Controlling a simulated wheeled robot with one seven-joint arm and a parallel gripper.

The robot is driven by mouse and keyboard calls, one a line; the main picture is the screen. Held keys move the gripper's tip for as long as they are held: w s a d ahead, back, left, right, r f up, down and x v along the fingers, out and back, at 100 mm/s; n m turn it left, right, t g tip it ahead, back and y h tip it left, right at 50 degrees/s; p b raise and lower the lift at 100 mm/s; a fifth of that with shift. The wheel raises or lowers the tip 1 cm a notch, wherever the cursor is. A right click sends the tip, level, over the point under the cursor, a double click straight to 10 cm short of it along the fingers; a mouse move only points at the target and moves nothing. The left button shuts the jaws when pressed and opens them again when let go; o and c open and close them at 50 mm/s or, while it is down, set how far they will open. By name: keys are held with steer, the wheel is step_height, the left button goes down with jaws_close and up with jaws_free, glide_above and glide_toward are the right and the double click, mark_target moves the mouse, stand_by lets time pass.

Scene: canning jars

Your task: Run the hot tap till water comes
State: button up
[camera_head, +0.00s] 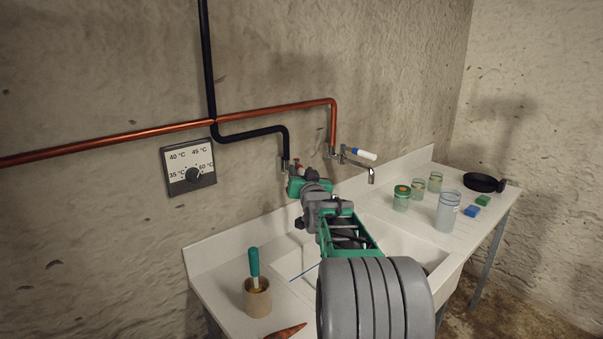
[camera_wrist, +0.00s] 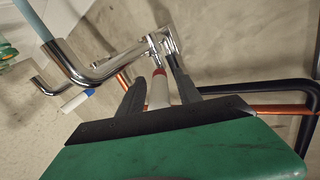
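The hot tap's lever, white with a red band (camera_wrist: 158,90), lies between my gripper's two dark fingers (camera_wrist: 160,85) in the wrist view. The fingers stand apart, one on each side, and my gripper looks open; contact cannot be made out. In the head view my gripper (camera_head: 298,174) is at the left tap by the wall, and a bit of the red lever (camera_head: 297,164) shows above it. The head view hides the hot tap's spout behind my arm.
The second tap, with a blue-banded white lever (camera_head: 364,154), is close on the right. A temperature dial (camera_head: 188,167) hangs on the wall. Jars (camera_head: 447,211), sponges (camera_head: 472,211) and a black pan (camera_head: 484,182) stand right of the sink; a pot (camera_head: 257,298) with a green-handled tool stands left.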

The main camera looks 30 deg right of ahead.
jaws_close()
stand_by(1.2)
